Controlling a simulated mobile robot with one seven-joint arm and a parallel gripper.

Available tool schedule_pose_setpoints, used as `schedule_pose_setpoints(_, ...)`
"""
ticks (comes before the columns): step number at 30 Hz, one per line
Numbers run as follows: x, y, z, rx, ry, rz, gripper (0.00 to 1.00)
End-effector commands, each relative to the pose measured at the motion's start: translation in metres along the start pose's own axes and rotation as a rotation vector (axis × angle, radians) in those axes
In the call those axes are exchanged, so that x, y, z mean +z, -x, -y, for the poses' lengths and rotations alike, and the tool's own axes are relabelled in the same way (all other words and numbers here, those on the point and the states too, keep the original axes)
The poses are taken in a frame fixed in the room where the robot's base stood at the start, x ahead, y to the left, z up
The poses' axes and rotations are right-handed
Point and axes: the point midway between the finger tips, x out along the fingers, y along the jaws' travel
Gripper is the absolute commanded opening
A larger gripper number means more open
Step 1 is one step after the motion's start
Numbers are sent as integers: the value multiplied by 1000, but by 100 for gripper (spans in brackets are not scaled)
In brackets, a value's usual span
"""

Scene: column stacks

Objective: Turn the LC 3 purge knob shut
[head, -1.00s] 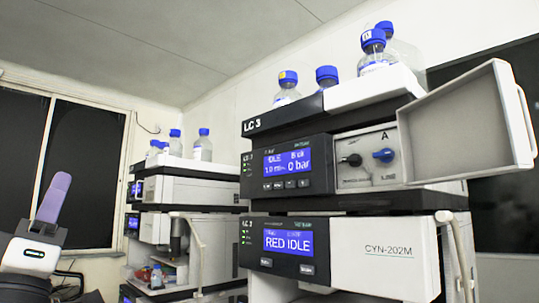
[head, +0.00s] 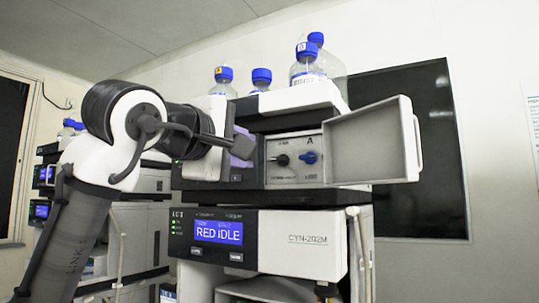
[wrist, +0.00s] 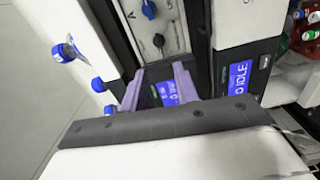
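The LC 3 pump module has its front door (head: 372,145) swung open to the right. A panel (head: 294,175) behind it carries a black knob (head: 282,160) and a blue knob (head: 310,157), both uncovered. The panel's small labels are too small to read, so I cannot tell which knob is for purge. My gripper (head: 243,146) is left of the panel, in front of the module's display. In the wrist view my gripper (wrist: 159,70) has its two purple fingers apart with nothing between them. The black knob (wrist: 158,41) and blue knob (wrist: 149,9) show beyond the fingertips.
The open door bounds the space right of the panel. Bottles with blue caps (head: 306,62) stand on top of the stack. A lower module (head: 300,240) reads "RED IDLE". A second stack (head: 150,215) stands behind my arm on the left.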

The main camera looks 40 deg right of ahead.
Motion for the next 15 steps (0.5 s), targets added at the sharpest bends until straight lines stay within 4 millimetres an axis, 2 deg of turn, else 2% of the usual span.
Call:
schedule_pose_setpoints(9,-1,-69,-5,0,0,0,30)
schedule_pose_setpoints(15,-1,-101,-4,1,-2,-1,30)
